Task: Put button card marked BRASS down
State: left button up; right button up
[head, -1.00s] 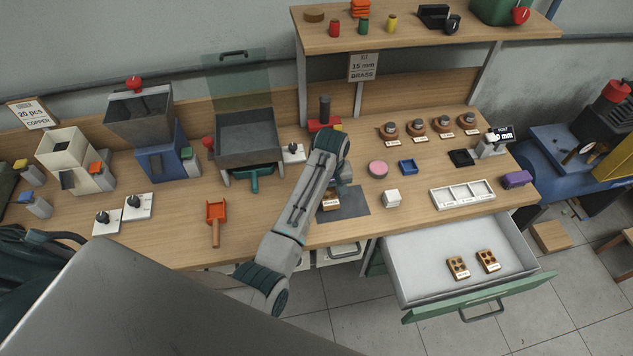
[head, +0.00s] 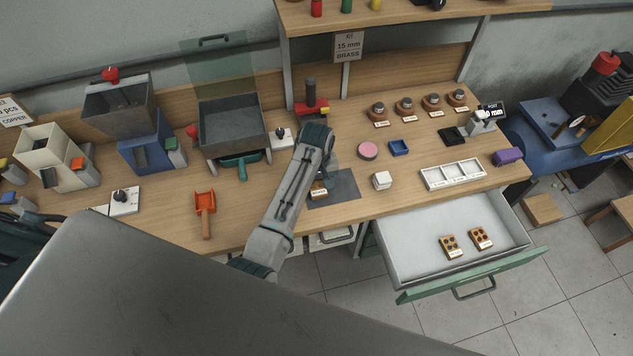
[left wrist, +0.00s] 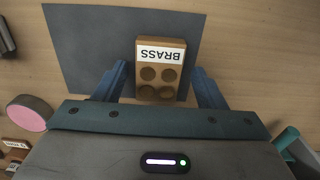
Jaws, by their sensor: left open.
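The button card marked BRASS (left wrist: 160,70) is a tan block with a white label and several dark round spots. It lies on the dark grey mat (left wrist: 75,50), label readable upside down in the left wrist view. My left gripper (left wrist: 161,88) is open, with one blue finger on each side of the card and a visible gap at each side. In the head view the card (head: 319,190) shows partly beside my left arm, on the left part of the mat (head: 345,187). My arm hides the gripper's fingers there. My right gripper is not in view.
An open drawer (head: 400,277) below the bench holds two similar cards (head: 452,246). An orange scoop (head: 205,205) lies to the left.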

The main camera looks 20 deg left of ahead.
aim_at(317, 186)
pick_arm(q)
jog(key=shift+w+r, duration=0.1)
jog(key=shift+r, duration=0.05)
notch_tip(317, 186, up, 8)
jog(key=b, duration=0.2)
jog(key=shift+d+r+b, duration=0.1)
jog(key=shift+b, duration=0.2)
jog(key=r+p, duration=0.2)
jog(key=r, duration=0.1)
jog(key=shift+s+r, duration=0.2)
jog(key=shift+r, duration=0.1)
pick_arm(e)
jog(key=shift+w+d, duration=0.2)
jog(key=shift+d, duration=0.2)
pick_arm(q)
jog(key=shift+w, duration=0.1)
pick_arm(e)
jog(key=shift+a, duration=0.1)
